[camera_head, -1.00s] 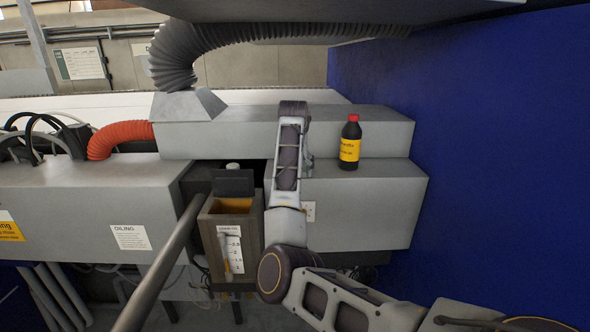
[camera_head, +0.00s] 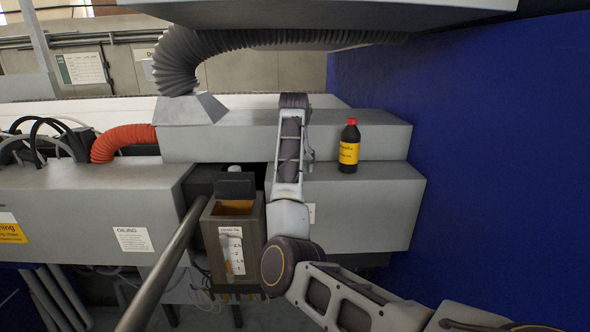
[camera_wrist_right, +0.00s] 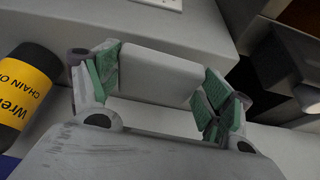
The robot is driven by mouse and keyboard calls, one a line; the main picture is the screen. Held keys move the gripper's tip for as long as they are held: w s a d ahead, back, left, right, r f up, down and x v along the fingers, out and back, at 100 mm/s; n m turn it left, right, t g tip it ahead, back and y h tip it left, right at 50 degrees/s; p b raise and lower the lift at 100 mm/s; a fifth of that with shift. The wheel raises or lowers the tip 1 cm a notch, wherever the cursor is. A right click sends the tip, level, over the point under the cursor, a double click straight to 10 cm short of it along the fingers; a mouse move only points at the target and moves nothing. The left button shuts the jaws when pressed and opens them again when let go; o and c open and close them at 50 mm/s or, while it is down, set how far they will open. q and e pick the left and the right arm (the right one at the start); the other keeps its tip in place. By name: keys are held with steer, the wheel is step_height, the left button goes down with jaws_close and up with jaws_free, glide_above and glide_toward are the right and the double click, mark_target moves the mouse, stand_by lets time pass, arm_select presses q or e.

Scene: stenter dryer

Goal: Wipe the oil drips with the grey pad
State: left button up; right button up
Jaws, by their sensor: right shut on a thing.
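The grey pad (camera_wrist_right: 155,75) is a pale block between the green-lined fingers of my right gripper (camera_wrist_right: 162,88). The gripper is shut on it, above the grey machine ledge. In the head view my right forearm hides most of the gripper and the pad. No clear oil drips can be made out. My left gripper is not in view.
A black bottle with red cap and yellow label (camera_head: 349,148) stands on the ledge (camera_head: 375,188), right of my forearm. An open oil box (camera_head: 232,240) hangs left of my arm. A blue wall (camera_head: 480,150) bounds the right. A large grey hose (camera_head: 178,60) hangs above.

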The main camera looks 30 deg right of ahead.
steer(key=shift+r, duration=2.35)
